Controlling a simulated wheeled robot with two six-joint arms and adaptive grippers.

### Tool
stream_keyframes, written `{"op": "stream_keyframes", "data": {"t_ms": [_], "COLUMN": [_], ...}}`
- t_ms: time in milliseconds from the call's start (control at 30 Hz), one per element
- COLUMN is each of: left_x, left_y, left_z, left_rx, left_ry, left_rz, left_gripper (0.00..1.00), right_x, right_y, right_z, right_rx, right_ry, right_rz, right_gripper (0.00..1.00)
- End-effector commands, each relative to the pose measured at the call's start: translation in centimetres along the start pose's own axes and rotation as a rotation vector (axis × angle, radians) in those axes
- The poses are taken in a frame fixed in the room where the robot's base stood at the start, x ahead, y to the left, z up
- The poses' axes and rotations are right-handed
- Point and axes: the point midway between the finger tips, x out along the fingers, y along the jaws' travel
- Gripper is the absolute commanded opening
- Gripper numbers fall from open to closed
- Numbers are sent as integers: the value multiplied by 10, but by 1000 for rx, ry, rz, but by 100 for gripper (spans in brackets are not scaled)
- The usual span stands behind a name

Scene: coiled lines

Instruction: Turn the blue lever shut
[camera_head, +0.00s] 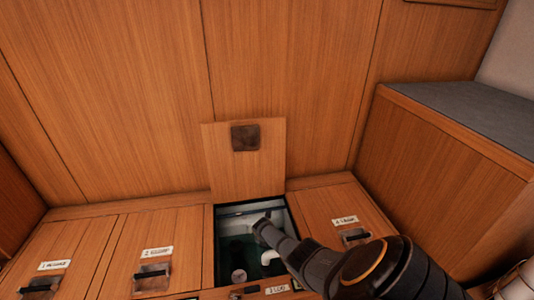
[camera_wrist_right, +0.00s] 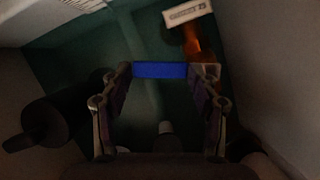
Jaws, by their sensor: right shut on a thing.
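The blue lever (camera_wrist_right: 160,70) shows in the right wrist view as a short bright blue bar lying crosswise. My right gripper (camera_wrist_right: 162,80) has one finger at each end of this bar and is shut on it. In the head view my right arm comes in from the lower right and reaches down into the open floor compartment (camera_head: 222,262). The lever and my right fingertips cannot be made out in the head view. My left gripper is in neither view.
The raised wooden hatch lid (camera_head: 227,168) stands against the back panel. Closed, labelled hatches (camera_head: 60,258) flank the opening. Inside, a dark cylinder (camera_wrist_right: 48,121) lies left of my gripper, and an orange-brown part (camera_wrist_right: 194,40) with a white label (camera_wrist_right: 187,12) is on the right.

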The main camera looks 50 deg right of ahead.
Motion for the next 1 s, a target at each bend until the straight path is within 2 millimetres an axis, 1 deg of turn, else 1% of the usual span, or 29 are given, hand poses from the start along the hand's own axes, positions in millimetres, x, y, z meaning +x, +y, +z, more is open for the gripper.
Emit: {"op": "stream_keyframes", "data": {"t_ms": [100,133,200,300,600,733,867,1000], "left_x": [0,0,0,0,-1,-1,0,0], "left_y": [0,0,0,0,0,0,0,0], "left_z": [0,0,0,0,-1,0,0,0], "left_rx": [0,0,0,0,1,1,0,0], "left_ry": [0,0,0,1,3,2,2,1], "left_rz": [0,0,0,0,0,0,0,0], "left_gripper": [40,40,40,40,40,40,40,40], "right_x": [1,1,1,0,0,-4,-15,-35], "right_y": [-1,-1,-1,-1,0,0,-1,-1], "right_z": [-2,-2,-2,-1,0,1,2,0], "right_rx": [0,0,0,1,1,0,1,-2], "right_ry": [4,4,3,2,1,-1,-3,-3], "right_rz": [-3,-3,-2,-2,-1,-1,0,1], "right_gripper": [4,63,73,84,84,84,84,84]}}
